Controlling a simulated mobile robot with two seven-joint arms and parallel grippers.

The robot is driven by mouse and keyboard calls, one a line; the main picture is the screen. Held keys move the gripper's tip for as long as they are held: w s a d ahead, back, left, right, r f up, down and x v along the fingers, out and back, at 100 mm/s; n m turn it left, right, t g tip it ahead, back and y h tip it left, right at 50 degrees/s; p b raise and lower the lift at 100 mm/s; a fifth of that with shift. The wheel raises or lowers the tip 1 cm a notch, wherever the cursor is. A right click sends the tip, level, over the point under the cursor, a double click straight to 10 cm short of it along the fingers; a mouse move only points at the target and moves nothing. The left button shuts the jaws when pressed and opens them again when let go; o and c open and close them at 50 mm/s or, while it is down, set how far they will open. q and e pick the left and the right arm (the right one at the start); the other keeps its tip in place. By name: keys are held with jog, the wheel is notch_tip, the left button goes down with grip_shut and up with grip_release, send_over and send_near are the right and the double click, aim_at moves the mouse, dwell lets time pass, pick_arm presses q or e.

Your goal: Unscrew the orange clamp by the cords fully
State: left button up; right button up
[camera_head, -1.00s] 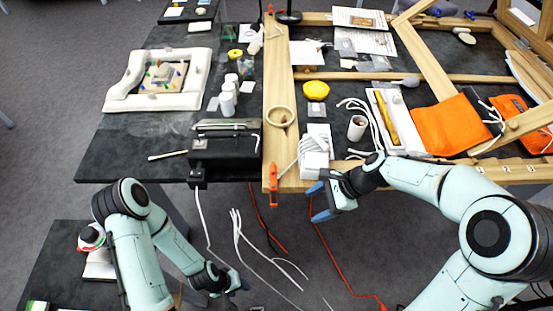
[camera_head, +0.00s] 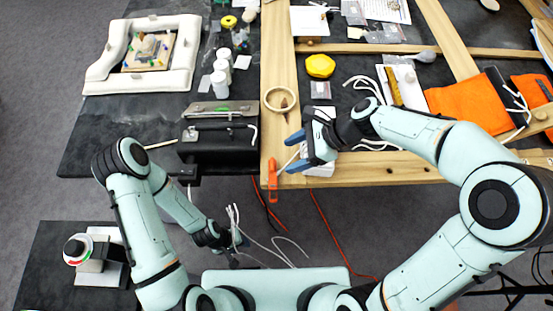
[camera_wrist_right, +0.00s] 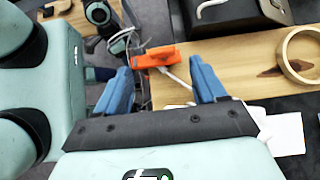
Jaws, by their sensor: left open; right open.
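The orange clamp (camera_head: 272,178) sits upright on the front edge of the wooden frame (camera_head: 340,172), near the frame's left corner. In the right wrist view the orange clamp (camera_wrist_right: 155,58) lies just beyond the fingertips. My right gripper (camera_head: 290,153) is open, above the frame's edge just right of the clamp and apart from it. In the right wrist view its two blue fingers (camera_wrist_right: 160,75) are spread with nothing held between them. My left gripper (camera_head: 236,246) is low, in front of the table beside the white cords (camera_head: 262,240); its fingers are small and partly hidden.
A black box (camera_head: 215,148) stands left of the clamp on the dark table. A tape ring (camera_head: 266,103) lies on the frame behind the clamp. White cords and orange cables (camera_head: 335,240) hang over the floor in front.

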aim_at(272, 163)
jog(key=x, duration=0.6)
jog(key=shift+w+a+f+b, duration=0.1)
jog(key=shift+a+f+b, duration=0.1)
jog(key=shift+f+b, duration=0.1)
pick_arm(q)
jog(key=shift+s+f, duration=0.4)
jog(key=shift+f, duration=0.15)
pick_arm(e)
jog(key=c, duration=1.1)
jog(key=shift+o, duration=0.2)
pick_arm(q)
jog(key=shift+r, duration=0.1)
pick_arm(e)
jog(key=shift+r, duration=0.1)
